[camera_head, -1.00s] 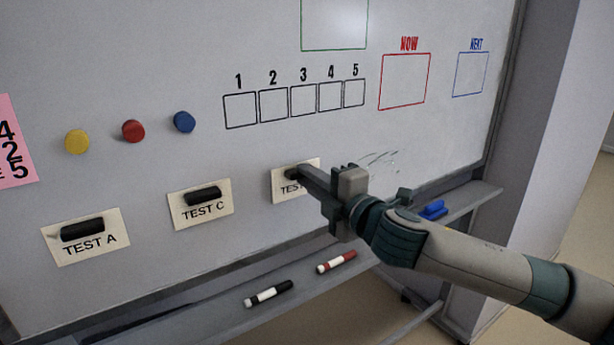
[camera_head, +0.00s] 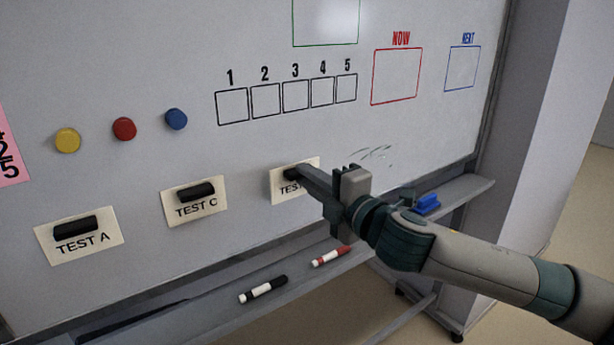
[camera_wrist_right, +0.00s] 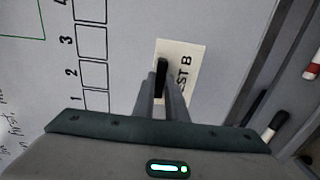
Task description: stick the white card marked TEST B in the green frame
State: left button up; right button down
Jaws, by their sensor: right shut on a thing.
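The white card marked TEST B (camera_head: 310,164) is at the lower middle of the whiteboard in the head view. Its lettering is partly covered there, but "ST B" reads on the card (camera_wrist_right: 190,62) in the wrist view. My right gripper (camera_head: 303,177) is shut on the black handle (camera_wrist_right: 161,70) on the card's face. I cannot tell whether the card's back touches the board. The green frame (camera_head: 326,22) is an empty outline at the top of the board, cut by the picture edge. My left gripper is not in view.
Cards TEST C (camera_head: 195,209) and TEST A (camera_head: 83,244) are on the board to the left. Round magnets (camera_head: 124,129), numbered boxes (camera_head: 295,96) and a red NOW frame (camera_head: 397,76) are above. The tray (camera_head: 210,303) holds markers (camera_head: 263,289) and a blue eraser (camera_head: 428,203).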

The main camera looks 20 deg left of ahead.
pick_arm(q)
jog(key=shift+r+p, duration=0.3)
pick_arm(e)
jog(key=shift+v, duration=1.5)
